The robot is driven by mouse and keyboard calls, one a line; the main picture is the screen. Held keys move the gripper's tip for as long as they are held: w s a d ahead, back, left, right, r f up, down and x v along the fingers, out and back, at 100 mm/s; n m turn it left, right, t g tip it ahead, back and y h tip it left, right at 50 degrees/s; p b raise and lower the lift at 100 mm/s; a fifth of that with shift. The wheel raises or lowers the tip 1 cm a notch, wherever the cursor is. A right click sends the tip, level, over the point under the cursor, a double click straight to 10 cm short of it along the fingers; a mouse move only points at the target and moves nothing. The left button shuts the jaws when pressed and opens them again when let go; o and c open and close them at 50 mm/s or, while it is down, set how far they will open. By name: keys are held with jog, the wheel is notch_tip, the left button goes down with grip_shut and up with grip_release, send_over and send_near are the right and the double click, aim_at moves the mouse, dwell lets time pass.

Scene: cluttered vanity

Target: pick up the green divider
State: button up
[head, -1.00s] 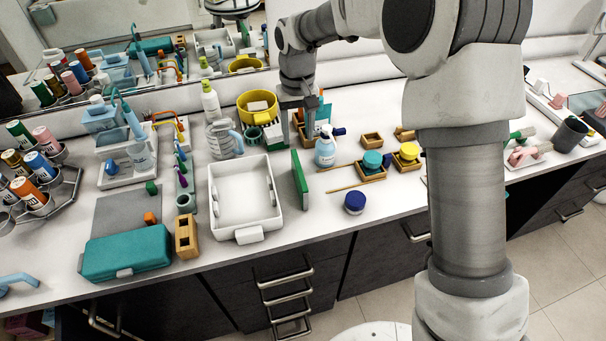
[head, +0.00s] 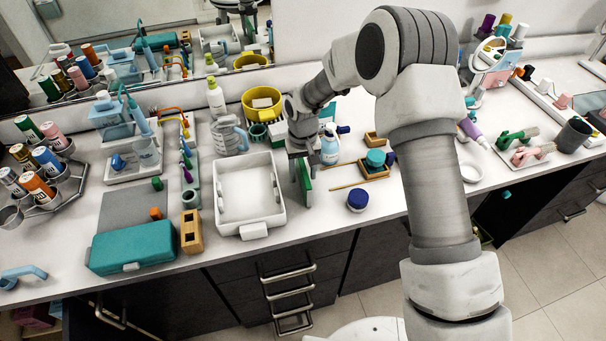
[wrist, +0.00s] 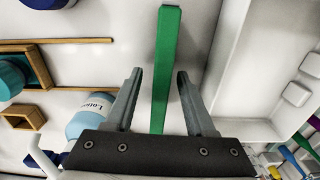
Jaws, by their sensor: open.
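The green divider (head: 305,180) is a thin upright panel on the counter, just right of the white bin (head: 249,192). My gripper (head: 301,172) is over it and points down, hiding part of it in the head view. In the wrist view the divider (wrist: 163,60) runs between the two open fingers (wrist: 159,75) and extends past their tips. A gap shows on both sides, so neither finger seems to touch it. How deep the fingers reach around it is hard to tell.
A lotion bottle (head: 330,148) stands close on the right; it also shows in the wrist view (wrist: 92,115). A blue jar (head: 357,200) and wooden sticks lie to the right. A yellow bowl (head: 262,103) is behind. The counter in front of the divider is clear.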

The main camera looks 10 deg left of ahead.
jog(key=shift+f, duration=0.7)
grip_shut()
jog(key=shift+r, duration=0.1)
jog(key=shift+r, duration=0.5)
jog(key=r, duration=0.3)
jog(key=shift+s+d+r+b, duration=0.2)
jog(key=shift+d+r+b, duration=0.1)
jog(key=shift+d, duration=0.1)
jog(key=s+d+r, duration=0.5)
jog(key=d+r, duration=0.1)
jog(key=d, duration=0.3)
jog(key=shift+s+d+b, duration=0.15)
jog(key=shift+s+b, duration=0.15)
jog(key=shift+b, duration=0.15)
jog(key=shift+r, duration=0.1)
